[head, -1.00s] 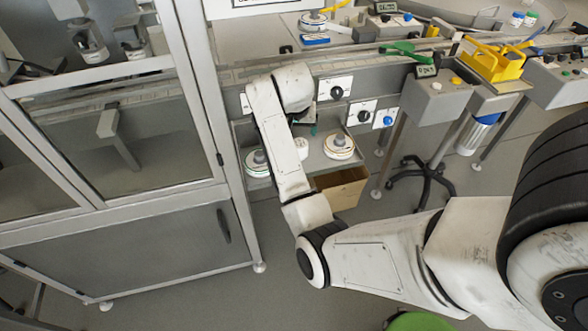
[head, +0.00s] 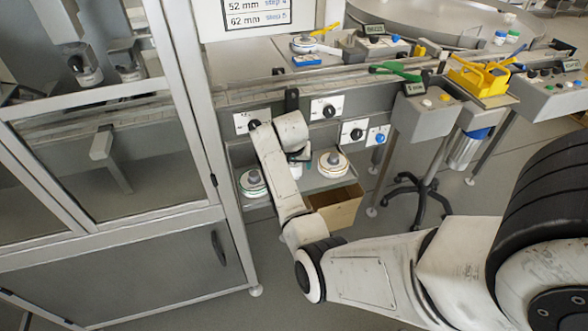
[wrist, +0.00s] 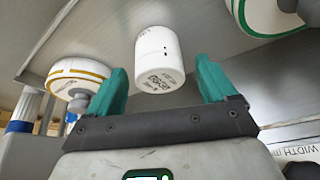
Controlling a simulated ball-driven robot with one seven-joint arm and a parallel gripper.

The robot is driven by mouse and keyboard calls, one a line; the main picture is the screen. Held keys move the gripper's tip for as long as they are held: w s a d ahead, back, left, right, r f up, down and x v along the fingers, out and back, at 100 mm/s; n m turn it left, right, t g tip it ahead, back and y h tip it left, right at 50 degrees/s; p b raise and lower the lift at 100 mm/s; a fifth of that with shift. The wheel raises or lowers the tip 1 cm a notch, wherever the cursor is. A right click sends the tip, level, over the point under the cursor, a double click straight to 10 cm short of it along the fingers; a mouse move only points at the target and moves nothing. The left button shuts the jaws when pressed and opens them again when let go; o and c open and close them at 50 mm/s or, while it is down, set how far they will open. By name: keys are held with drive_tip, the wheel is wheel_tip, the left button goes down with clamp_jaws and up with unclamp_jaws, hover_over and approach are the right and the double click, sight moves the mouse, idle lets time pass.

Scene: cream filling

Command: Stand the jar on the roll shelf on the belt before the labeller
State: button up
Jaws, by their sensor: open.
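The white jar (wrist: 160,60) stands on the roll shelf (head: 312,184). In the wrist view it is between and just beyond the two teal fingers of my gripper (wrist: 164,84). A gap shows on each side of it, and I cannot tell how deep it is between them. In the head view the jar (head: 296,170) is mostly hidden behind my arm, and my gripper (head: 301,155) shows only as a small dark teal patch. The gripper is open and empty. The belt (head: 235,98) runs above and behind the shelf. I cannot pick out the labeller with certainty.
A green-ringed label roll (head: 252,183) stands left of the jar and a brown-ringed roll (head: 333,164) right of it. A panel with black knobs (head: 329,111) is above the shelf. A cardboard box (head: 336,207) is below. A glazed cabinet (head: 110,160) stands left.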

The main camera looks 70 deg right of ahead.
drive_tip(key=shift+f, duration=0.25)
drive_tip(key=shift+c, duration=0.5)
drive_tip(key=c, duration=1.2)
drive_tip(key=shift+r, duration=0.2)
